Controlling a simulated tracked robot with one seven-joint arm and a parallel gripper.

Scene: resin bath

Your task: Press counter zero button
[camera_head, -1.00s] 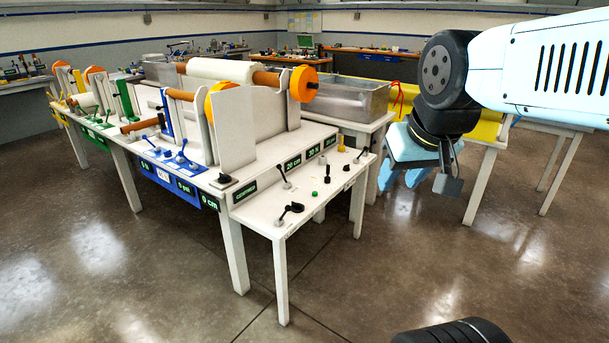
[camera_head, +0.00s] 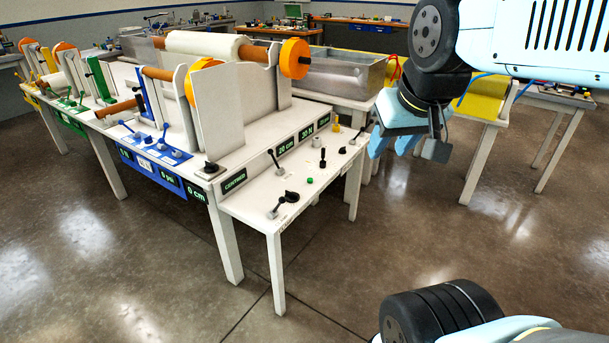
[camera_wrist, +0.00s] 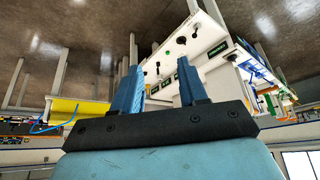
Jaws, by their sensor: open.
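A small green button (camera_head: 310,181) sits on the low white side table (camera_head: 258,204). A black knob or button (camera_head: 211,168) on a dark plate sits at the main bench's near corner, above the green "0 cm" display (camera_head: 195,193). No label shows which one is the counter zero button. My gripper (camera_head: 392,148) hangs beyond the side table's right end, apart from both, its blue fingers pointing down. In the wrist view my gripper (camera_wrist: 158,72) is open and empty, with the side table's controls showing upside down beyond the fingers.
The side table also holds black levers (camera_head: 287,200), a black knob (camera_head: 322,160) and a yellow knob (camera_head: 336,127). A roll machine with an orange wheel (camera_head: 294,58) rises behind. A grey metal bath (camera_head: 345,75) stands further back. The floor in front is clear.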

